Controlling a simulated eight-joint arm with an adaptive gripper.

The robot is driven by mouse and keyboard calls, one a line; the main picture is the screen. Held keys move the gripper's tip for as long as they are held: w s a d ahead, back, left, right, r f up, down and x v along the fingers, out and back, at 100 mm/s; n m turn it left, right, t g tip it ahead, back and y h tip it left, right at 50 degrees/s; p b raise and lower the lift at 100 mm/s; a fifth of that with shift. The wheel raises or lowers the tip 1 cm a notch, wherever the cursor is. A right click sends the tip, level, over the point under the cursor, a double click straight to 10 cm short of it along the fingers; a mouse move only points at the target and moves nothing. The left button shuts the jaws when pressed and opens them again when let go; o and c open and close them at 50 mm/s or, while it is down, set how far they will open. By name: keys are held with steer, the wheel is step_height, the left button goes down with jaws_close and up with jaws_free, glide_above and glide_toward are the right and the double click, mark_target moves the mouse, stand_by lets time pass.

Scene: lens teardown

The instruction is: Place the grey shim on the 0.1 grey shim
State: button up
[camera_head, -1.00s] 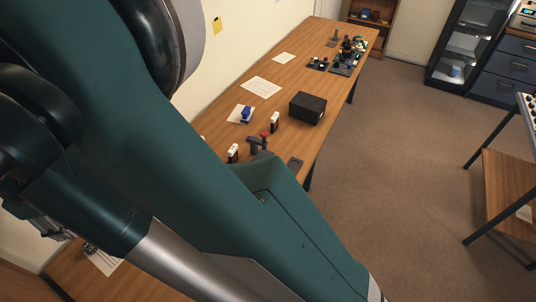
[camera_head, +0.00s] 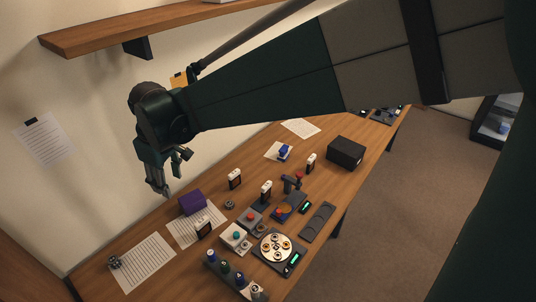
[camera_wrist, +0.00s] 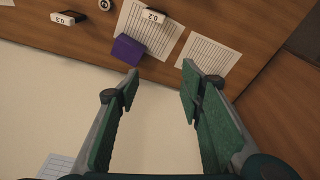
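My gripper (camera_head: 175,174) hangs high near the wall, above the back of the bench. In the wrist view my gripper (camera_wrist: 160,69) is open, with nothing between its fingers. A small grey ring (camera_head: 230,205) lies on the wood right of the purple box; it also shows at the top edge of the wrist view (camera_wrist: 104,4). I cannot tell whether it is a shim. In the wrist view, one white-faced stand reads 0.2 (camera_wrist: 153,15) and another reads 0.3 (camera_wrist: 65,18). No 0.1 label is readable.
A purple box (camera_head: 192,201) stands on a paper sheet, below my gripper. Grey devices with coloured knobs (camera_head: 236,237), a round plate (camera_head: 276,247) and a black box (camera_head: 346,152) crowd the bench. A wall shelf (camera_head: 150,35) is above.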

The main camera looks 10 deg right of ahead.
steer(key=s+d+r+m+t, duration=0.1)
steer(key=s+d+r+m, duration=0.15)
steer(key=d, duration=1.05)
steer(key=s+d+r+m+t, duration=0.1)
steer(key=s+d+r+m, duration=0.2)
steer(key=d, duration=0.9)
steer(key=s+d+f+m+t, duration=0.1)
steer(key=s+d+m, duration=0.2)
steer(key=s+d, duration=0.3)
steer(key=s+d+f+m+t+h, duration=0.1)
steer(key=s+d, duration=0.5)
steer(key=d, duration=0.7)
steer(key=m+t, duration=0.1)
steer(key=m, duration=0.1)
steer(key=shift+m, duration=0.35)
stand_by(3.1)
